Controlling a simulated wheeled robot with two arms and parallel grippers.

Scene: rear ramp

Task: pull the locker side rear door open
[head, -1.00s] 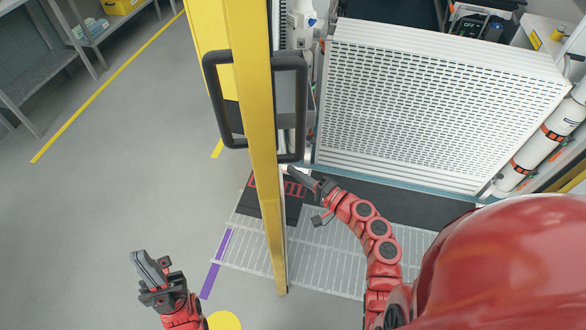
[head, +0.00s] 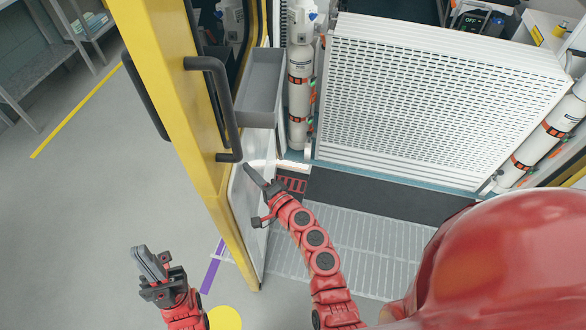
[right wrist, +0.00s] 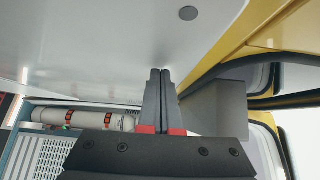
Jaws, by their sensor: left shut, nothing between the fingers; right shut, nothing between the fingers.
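The locker side rear door is the yellow door (head: 165,60), standing ajar at the left of the opening in the head view. A dark handle (head: 222,110) runs along it, and a grey bin (head: 262,82) sits on its inner face. My right gripper (head: 250,170) is shut and empty at the inner side of the door, below the handle. In the right wrist view its fingertips (right wrist: 160,75) are together, close to a pale panel (right wrist: 110,35); I cannot tell whether they touch it. My left gripper (head: 138,250) is shut and empty, left of the door over the floor.
A white slatted ramp (head: 440,100) stands folded upright in the opening. White cylinders (head: 300,80) stand beside it. A grated step (head: 340,240) lies below. Grey shelves (head: 40,75) stand at the far left, with clear grey floor (head: 90,190) before them.

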